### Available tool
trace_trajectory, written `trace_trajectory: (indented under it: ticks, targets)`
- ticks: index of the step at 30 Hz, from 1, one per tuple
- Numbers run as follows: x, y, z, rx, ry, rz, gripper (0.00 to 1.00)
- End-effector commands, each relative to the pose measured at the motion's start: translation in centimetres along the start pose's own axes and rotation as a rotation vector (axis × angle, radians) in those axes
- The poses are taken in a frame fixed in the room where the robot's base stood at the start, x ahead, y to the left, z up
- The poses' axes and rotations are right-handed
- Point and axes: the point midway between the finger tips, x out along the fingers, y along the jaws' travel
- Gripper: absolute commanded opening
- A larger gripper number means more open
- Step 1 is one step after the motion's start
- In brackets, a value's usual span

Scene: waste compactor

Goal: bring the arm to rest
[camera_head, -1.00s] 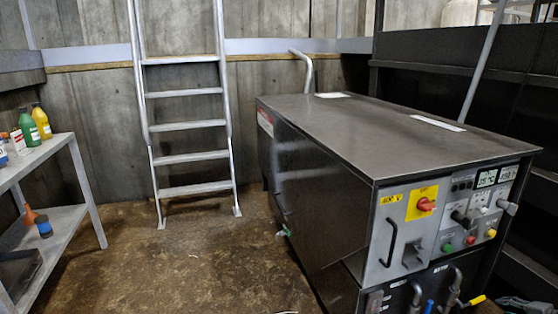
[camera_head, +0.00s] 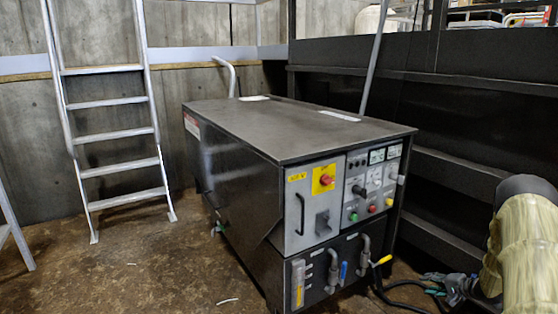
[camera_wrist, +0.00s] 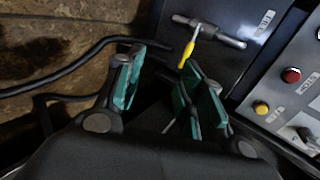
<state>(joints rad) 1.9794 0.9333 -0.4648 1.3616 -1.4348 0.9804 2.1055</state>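My gripper (camera_wrist: 160,85) is open in the wrist view, its two teal-padded fingers apart with nothing seen between them. Beyond the fingers is a yellow-tipped lever (camera_wrist: 188,55) on the dark front of the machine; I cannot judge the distance to it. In the head view, my arm in its pale yellow sleeve shows at the lower right, beside the machine (camera_head: 290,130). The same lever (camera_head: 381,260) is low on the machine's front.
Black hoses (camera_head: 400,300) lie on the floor near my arm. A metal ladder (camera_head: 110,120) leans at the back left. Dark beams stand on the right.

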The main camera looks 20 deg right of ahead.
Motion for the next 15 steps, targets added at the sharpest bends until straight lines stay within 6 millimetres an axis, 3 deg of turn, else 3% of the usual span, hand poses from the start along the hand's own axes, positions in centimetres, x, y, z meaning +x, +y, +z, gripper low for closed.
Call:
trace_trajectory:
  ticks: [8,15]
  targets:
    - [3.4,-1.1,4.8,-0.071,-0.002,0.002,0.38]
    - [7.1,-1.6,11.5,-0.163,-0.005,0.021,0.38]
